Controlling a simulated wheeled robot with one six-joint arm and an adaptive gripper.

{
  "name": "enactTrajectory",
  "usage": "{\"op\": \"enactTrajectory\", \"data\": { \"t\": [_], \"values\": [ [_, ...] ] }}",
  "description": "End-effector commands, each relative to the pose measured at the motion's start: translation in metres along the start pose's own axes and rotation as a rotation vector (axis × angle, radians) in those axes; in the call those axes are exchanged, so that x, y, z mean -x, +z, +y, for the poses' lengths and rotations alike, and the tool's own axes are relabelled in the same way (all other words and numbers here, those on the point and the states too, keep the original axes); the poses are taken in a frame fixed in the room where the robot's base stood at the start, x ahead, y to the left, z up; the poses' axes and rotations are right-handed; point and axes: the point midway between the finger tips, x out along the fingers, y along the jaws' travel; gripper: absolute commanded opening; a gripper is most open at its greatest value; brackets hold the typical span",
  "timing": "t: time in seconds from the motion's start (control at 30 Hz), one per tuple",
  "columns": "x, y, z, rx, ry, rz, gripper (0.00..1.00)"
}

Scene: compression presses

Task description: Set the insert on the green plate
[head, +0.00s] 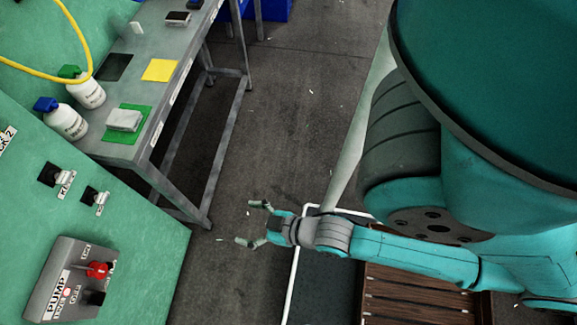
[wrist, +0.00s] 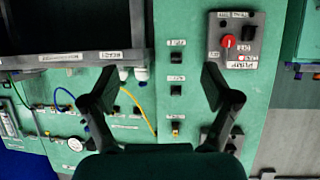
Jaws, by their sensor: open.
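The green plate (head: 112,137) lies on the grey metal table at the left in the head view. A pale grey block (head: 124,119), which looks like the insert, rests on it, with green showing around its edges. My gripper (head: 251,223) is open and empty over the floor, to the right of the table and well apart from the plate. In the wrist view my open gripper (wrist: 160,86) faces the green press panel, with nothing between its fingers. The plate and block are not recognisable in the wrist view.
The table (head: 140,87) also bears a yellow plate (head: 160,70), a black plate (head: 114,67), a dark block (head: 178,17) and two white bottles (head: 68,123). A pump switch box (head: 69,280) sits on the green panel. Dark floor between table and arm is clear.

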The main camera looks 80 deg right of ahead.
Motion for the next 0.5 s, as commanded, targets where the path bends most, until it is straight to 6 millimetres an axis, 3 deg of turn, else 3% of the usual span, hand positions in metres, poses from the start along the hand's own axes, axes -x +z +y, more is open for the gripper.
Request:
{"op": "enactTrajectory", "data": {
  "t": [0.1,0.3,0.5],
  "values": [
    [0.043,-0.004,-0.004,0.005,-0.017,0.041,0.87],
    [0.102,-0.023,-0.008,0.011,-0.048,0.119,0.87],
    [0.132,-0.038,-0.009,0.014,-0.067,0.164,0.87]
  ]
}}
